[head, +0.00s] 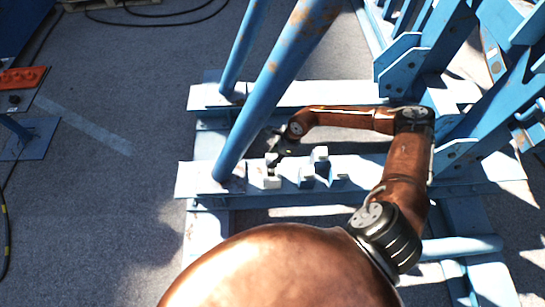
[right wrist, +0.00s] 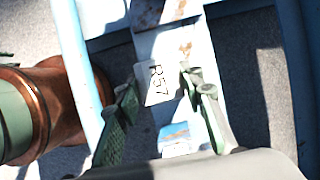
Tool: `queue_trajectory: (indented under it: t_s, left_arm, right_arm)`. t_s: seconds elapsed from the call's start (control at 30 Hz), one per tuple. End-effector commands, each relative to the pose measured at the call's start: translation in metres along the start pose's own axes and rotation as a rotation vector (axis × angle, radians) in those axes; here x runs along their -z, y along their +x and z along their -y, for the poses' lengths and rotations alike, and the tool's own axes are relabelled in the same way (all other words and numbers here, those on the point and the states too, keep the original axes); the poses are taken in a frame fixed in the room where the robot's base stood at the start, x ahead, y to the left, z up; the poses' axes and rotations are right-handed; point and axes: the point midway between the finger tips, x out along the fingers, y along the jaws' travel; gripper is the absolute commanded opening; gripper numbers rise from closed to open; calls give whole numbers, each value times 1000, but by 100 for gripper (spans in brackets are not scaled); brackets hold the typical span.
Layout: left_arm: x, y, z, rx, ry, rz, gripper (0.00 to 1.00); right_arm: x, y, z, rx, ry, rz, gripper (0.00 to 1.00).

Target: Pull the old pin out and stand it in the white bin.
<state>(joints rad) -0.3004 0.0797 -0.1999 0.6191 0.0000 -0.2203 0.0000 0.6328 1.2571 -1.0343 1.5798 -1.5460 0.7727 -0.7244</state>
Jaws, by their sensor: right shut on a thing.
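My right gripper (head: 279,150) is low over the front blue beam, beside several small white and blue blocks. In the right wrist view its two dark green fingers (right wrist: 160,84) stand on either side of a white piece marked R57 (right wrist: 158,83). I take this piece for the old pin, shut in the fingers. Whether its lower end is still in its seat is hidden. A white block (head: 272,182) stands on the beam just under the gripper. I cannot make out the white bin in either view. My left gripper is not in view.
The front blue beam (head: 202,180) carries another white block (head: 320,154) right of the gripper. A slanted blue pole (head: 262,95) rises close left of the gripper. Blue steel frames (head: 420,60) crowd the right. The grey floor at left is mostly clear.

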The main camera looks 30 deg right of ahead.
Motion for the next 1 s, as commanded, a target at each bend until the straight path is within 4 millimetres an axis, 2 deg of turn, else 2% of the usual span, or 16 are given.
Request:
queue_trajectory:
  t_s: [0.6,1.0]
  left_arm:
    - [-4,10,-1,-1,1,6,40]
    - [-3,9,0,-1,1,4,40]
  right_arm:
    - [6,18,0,0,0,2,0]
    - [6,18,0,1,0,3,0]
